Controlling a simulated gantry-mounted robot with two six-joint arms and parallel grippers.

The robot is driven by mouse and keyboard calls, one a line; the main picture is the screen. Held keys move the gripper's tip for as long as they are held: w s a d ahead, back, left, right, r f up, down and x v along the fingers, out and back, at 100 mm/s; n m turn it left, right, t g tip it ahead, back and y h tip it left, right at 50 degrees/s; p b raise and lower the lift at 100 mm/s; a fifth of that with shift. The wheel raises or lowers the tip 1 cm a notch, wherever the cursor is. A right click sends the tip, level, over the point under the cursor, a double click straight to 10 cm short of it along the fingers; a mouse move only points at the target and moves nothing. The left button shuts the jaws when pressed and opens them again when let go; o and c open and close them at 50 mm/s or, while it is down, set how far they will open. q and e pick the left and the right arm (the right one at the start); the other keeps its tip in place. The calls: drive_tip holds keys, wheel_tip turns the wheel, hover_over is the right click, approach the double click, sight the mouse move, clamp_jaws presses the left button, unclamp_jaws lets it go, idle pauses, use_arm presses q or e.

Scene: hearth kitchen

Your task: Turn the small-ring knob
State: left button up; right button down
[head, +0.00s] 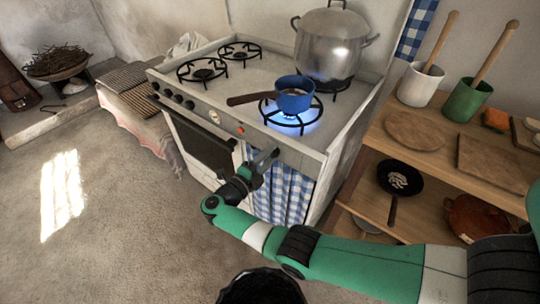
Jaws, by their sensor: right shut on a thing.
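A white stove (225,75) stands against the wall, with its control panel along the front edge. My right gripper (268,158) is at the right part of this panel, shut on what seems to be a knob there. The jaws cover most of that knob, so its pointer and angle are hidden. Several dark knobs (177,98) sit at the panel's left end. The front right ring (290,117) burns with a blue flame under a small blue pan (294,94). My left gripper is not in view.
A large metal pot (330,45) stands on the back right ring, with a glow under it. A blue checked curtain (283,190) hangs below the panel. Wooden shelves (450,160) on the right hold crocks, boards and a skillet (400,178). The floor at left is clear.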

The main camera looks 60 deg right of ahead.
drive_tip(key=shift+c, duration=1.8)
unclamp_jaws()
drive_tip(key=b+v, duration=0.3)
drive_tip(key=v, duration=0.8)
drive_tip(key=shift+a, duration=0.4)
drive_tip(key=shift+w+r, duration=0.1)
